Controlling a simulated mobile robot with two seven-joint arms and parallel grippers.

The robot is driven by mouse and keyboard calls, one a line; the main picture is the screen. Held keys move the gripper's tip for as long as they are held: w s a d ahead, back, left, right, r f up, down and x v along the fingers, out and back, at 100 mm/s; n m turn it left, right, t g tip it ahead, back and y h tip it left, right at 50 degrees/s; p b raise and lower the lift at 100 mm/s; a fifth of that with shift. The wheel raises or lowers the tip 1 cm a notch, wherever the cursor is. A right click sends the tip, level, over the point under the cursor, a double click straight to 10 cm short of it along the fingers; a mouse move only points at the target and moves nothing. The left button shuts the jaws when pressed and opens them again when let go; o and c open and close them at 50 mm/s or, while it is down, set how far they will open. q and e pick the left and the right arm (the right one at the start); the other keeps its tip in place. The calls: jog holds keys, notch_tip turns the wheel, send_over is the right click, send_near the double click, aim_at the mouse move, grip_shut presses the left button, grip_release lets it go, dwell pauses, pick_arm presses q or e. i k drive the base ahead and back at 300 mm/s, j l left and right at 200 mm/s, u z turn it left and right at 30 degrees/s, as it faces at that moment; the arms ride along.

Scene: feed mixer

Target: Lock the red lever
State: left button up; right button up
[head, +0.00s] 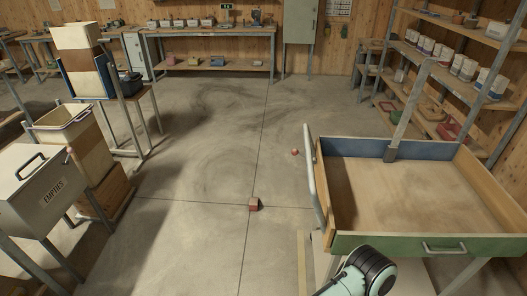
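I cannot make out a red lever for certain. A small red ball or knob (294,152) shows just left of the cart's handle; I cannot tell whether it lies on the floor or belongs to a lever. Part of my arm with a dark round joint comes in at the bottom, right of centre. Neither gripper is in view, so their fingers are hidden from me.
A wooden tray cart (385,243) with a green front stands at the right, a grey upright bar (411,105) at its back. A small reddish-brown cube (254,204) lies on the floor. Bins stand left, shelves (455,70) right, a workbench (210,32) behind. The middle floor is mostly clear.

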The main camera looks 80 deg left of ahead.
aim_at(295, 152)
jog(key=u, duration=2.55)
jog(key=i+j, duration=0.1)
jog(key=j, duration=0.7)
jog(key=i+j+z, duration=0.1)
jog(key=j, duration=0.3)
jog(key=i+l, duration=0.05)
